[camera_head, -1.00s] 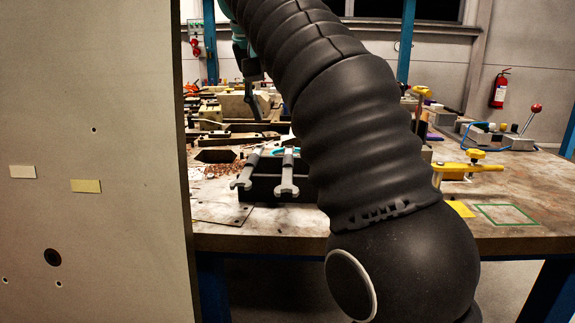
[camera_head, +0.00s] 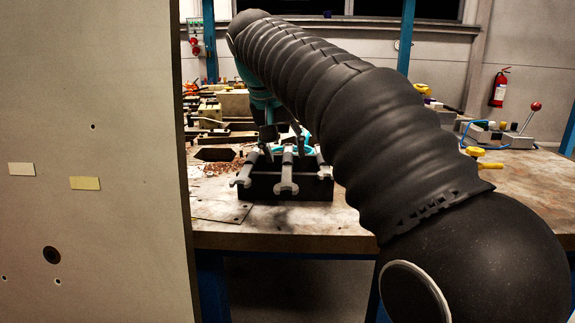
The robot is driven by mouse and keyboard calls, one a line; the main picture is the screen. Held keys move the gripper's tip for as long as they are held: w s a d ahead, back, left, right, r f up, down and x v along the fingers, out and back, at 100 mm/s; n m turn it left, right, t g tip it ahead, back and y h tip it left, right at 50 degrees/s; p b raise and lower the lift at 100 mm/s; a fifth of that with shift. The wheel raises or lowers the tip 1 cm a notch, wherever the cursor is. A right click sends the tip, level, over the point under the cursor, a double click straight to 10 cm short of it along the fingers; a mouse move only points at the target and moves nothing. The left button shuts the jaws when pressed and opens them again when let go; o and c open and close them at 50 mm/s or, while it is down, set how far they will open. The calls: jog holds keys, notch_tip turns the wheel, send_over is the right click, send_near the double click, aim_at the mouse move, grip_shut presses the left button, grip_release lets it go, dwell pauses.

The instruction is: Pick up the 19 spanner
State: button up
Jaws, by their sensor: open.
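Grey metal spanners lie across a black block on the bench, their open jaws toward me: one at the left (camera_head: 246,168), one in the middle (camera_head: 287,172), and a third partly visible at the right (camera_head: 323,166). No size marks are readable, so I cannot tell which is the 19 spanner. The black block (camera_head: 262,189) sits near the bench's front edge. My gripper (camera_head: 286,134) is open, its dark fingers low over the far part of the block, behind the spanners' near ends. Its exact distance from them is hard to tell. My arm hides the area to the right.
A large pale panel (camera_head: 95,240) fills the left side. Tools and blocks clutter the bench behind. Copper-coloured scraps (camera_head: 222,168) lie left of the block. A yellow-handled clamp (camera_head: 476,152) and a red-knobbed lever (camera_head: 535,107) are at the right. The bench's front right (camera_head: 540,205) is clear.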

jog(key=shift+x, duration=1)
grip_shut()
